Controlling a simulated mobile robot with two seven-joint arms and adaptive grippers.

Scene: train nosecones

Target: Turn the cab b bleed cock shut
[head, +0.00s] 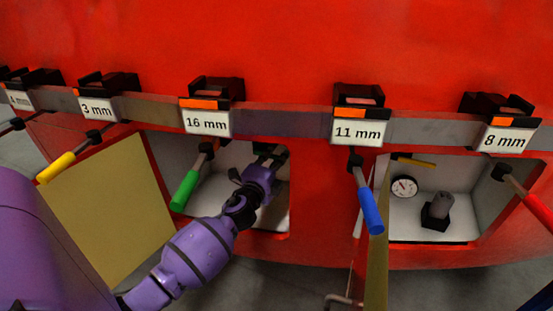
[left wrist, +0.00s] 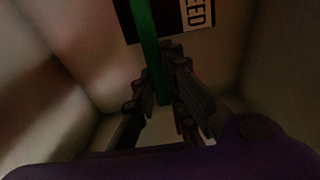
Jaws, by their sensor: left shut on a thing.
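My left arm reaches into the open left compartment (head: 225,160) in the red train nose. My left gripper (head: 270,154) is at its upper right, dark against the pale wall. In the left wrist view its fingers (left wrist: 168,62) close on a thin green lever (left wrist: 150,45), which I take to be the bleed cock. The valve body and any cab marking are not readable, and the wrist view is dark. My right gripper is not in view.
A green-handled tool (head: 185,190) hangs in front of the same compartment, left of my gripper. A yellow door panel (head: 108,205) stands open. A blue-handled tool (head: 368,205) hangs to the right, near a second compartment with a gauge (head: 404,187). Size-marked holders line the rail above.

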